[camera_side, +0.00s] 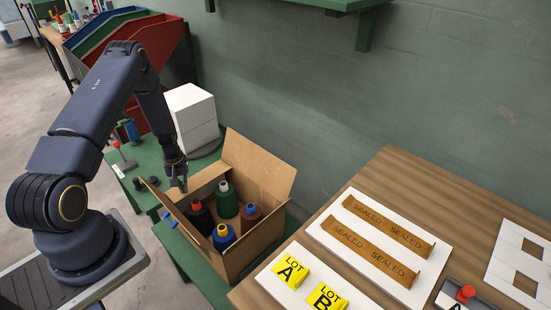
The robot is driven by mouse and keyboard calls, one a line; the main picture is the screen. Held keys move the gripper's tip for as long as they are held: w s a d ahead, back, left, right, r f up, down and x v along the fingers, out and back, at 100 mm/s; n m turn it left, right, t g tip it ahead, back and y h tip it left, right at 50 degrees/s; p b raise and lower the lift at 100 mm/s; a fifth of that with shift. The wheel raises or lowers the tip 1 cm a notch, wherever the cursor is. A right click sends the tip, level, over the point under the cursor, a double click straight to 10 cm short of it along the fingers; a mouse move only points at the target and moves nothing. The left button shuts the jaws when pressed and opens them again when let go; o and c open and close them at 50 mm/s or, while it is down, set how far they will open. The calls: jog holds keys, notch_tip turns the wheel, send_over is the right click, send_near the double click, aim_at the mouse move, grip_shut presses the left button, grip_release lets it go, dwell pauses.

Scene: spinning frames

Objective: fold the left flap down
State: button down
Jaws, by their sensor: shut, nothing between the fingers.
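An open cardboard box (252,243) stands on the green bench. The left flap (166,200) stands up and leans outward along the box's left side. My gripper (182,187) is shut and empty, pointing down near the far end of the left flap. I cannot tell whether it touches the flap.
The tall right flap (262,168) stands upright at the back right. A white block (192,117) stands behind the box. A wooden table (420,185) at right holds sealed strips (375,249) and yellow lot cards (290,271). A green shelf (325,5) hangs above.

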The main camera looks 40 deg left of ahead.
notch_tip(320, 180, up, 7)
dwell(0.5)
